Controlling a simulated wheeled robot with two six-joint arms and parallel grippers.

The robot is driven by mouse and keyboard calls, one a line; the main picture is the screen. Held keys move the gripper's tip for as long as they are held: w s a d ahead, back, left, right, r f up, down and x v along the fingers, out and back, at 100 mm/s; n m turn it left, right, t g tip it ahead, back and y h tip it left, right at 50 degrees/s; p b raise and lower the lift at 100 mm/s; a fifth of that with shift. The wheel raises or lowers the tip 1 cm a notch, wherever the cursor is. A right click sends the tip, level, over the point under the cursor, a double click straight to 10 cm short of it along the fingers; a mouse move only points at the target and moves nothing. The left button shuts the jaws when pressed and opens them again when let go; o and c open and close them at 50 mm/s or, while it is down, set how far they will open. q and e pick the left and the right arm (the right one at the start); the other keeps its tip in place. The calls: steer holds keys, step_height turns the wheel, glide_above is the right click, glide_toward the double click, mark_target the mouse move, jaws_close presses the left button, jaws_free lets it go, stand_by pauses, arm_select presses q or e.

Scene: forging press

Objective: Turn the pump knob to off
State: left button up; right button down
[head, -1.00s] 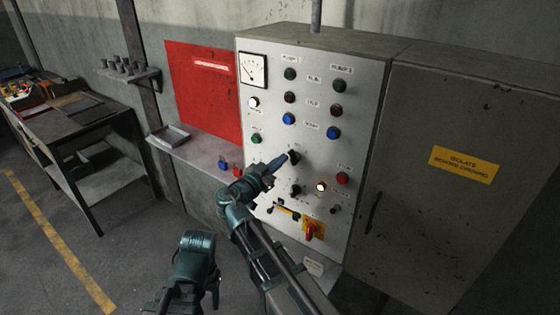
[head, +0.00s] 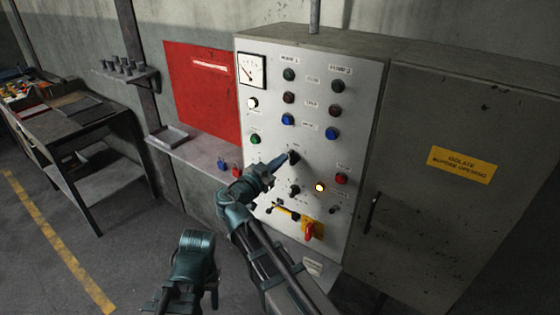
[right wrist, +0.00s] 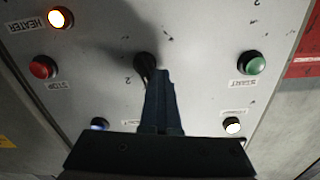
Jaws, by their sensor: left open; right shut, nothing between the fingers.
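A black selector knob (head: 293,157) sits at the middle of the grey control panel (head: 270,105); it also shows in the right wrist view (right wrist: 146,66). I take it for the pump knob; its own label is not readable. My right gripper (head: 283,160) is shut, with its blue fingertips right at the knob's side. In the right wrist view the fingers (right wrist: 161,78) overlap the knob's edge; I cannot tell if they touch. Nothing is between them. The knob's exact pointing is partly hidden. My left gripper (head: 197,245) hangs low, open, away from the panel.
Near the knob are a second black knob (head: 294,190), a lit amber heater lamp (head: 319,188), a red stop button (head: 341,178) and a blue lamp (head: 332,133). A red-and-yellow isolator (head: 311,230) is lower. A small shelf (head: 200,152) lies left of the panel.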

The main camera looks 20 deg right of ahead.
arm_select(q)
steer(key=shift+r, duration=0.1)
arm_select(e)
steer(key=shift+s+d+r, duration=0.1)
steer(key=shift+s+r, duration=0.05)
steer(key=shift+s, duration=0.05)
steer(key=shift+w, duration=0.1)
arm_select(q)
steer(key=shift+w+d, duration=0.3)
steer(key=shift+w, duration=0.25)
arm_select(e)
steer(key=v, duration=0.9)
steer(key=shift+d, duration=0.1)
arm_select(q)
steer(key=shift+s+a, duration=0.25)
steer(key=shift+s, duration=0.25)
arm_select(e)
steer(key=x, duration=0.8)
steer(key=shift+w, duration=0.3)
